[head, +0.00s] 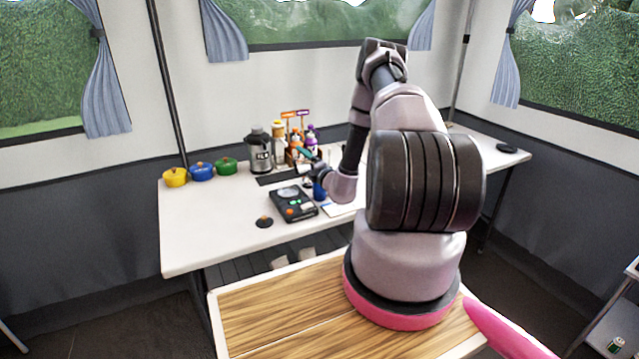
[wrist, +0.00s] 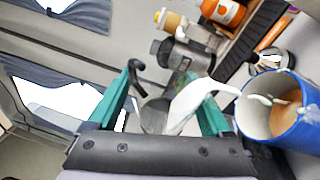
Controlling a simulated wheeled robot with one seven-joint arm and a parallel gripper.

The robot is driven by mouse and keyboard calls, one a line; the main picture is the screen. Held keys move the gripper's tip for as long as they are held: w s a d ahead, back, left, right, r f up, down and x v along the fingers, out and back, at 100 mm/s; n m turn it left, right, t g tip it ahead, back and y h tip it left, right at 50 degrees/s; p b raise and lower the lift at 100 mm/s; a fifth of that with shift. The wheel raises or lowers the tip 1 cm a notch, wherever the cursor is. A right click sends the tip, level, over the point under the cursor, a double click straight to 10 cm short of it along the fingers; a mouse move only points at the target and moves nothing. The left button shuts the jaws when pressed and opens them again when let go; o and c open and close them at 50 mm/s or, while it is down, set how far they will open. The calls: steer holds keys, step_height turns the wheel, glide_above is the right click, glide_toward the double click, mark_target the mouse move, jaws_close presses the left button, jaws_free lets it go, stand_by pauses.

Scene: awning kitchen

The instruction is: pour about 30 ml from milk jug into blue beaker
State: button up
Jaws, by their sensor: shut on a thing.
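My gripper (wrist: 160,80) is shut on the milk jug (wrist: 155,117), a grey metallic vessel seen between the teal fingers in the wrist view. The jug looks tilted, with white milk at its mouth. A thin white stream arcs rightward from it into the mouth of the blue beaker (wrist: 303,136). Something brown-orange shows inside the beaker. In the head view the blue beaker (head: 319,190) stands beside the black scale, partly behind my arm. My gripper (head: 306,155) is small there, above and near the beaker, and the jug is hard to make out.
A black scale (head: 293,204) sits left of the beaker, with a small dark lid-like object (head: 264,222) nearby. A juicer (head: 259,151) and a bottle rack (head: 296,140) stand behind. Yellow (head: 175,177), blue (head: 201,171) and green (head: 226,165) pots line the left back. The front left tabletop is clear.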

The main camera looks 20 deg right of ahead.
steer(key=shift+w+a+r, duration=0.1)
steer(key=shift+w+a, duration=0.1)
stand_by(0.5)
